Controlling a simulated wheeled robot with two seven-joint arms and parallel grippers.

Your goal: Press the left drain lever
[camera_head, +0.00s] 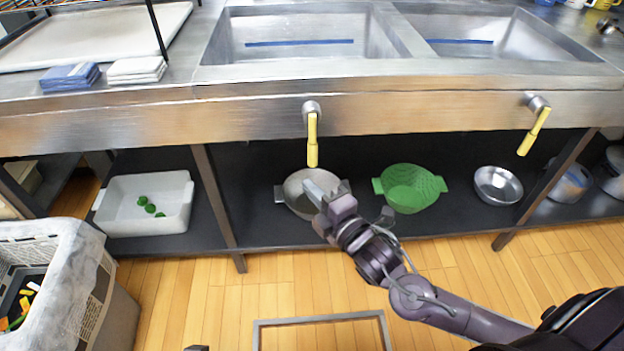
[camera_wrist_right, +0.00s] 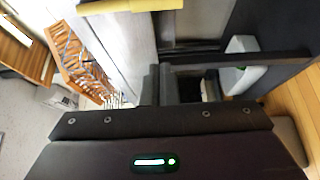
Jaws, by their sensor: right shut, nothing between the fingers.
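The left drain lever (camera_head: 312,139) has a yellow handle that hangs straight down from a round metal pivot on the sink counter's front, below the left basin. The right drain lever (camera_head: 534,130) also has a yellow handle and hangs tilted. My right gripper (camera_head: 312,187) is shut and empty, a little below the left lever's lower end in the head view. I cannot tell whether they touch. In the right wrist view a yellow bar (camera_wrist_right: 130,5), likely the lever handle, crosses the top edge, and my right gripper's fingers (camera_wrist_right: 165,85) point away. My left gripper does not show.
On the shelf below stand a metal colander (camera_head: 294,200) behind my gripper, a green colander (camera_head: 410,190), a steel bowl (camera_head: 497,184) and a white tub (camera_head: 110,210). A lined bin (camera_head: 110,310) stands at the lower left. The left basin (camera_head: 240,50) is above.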

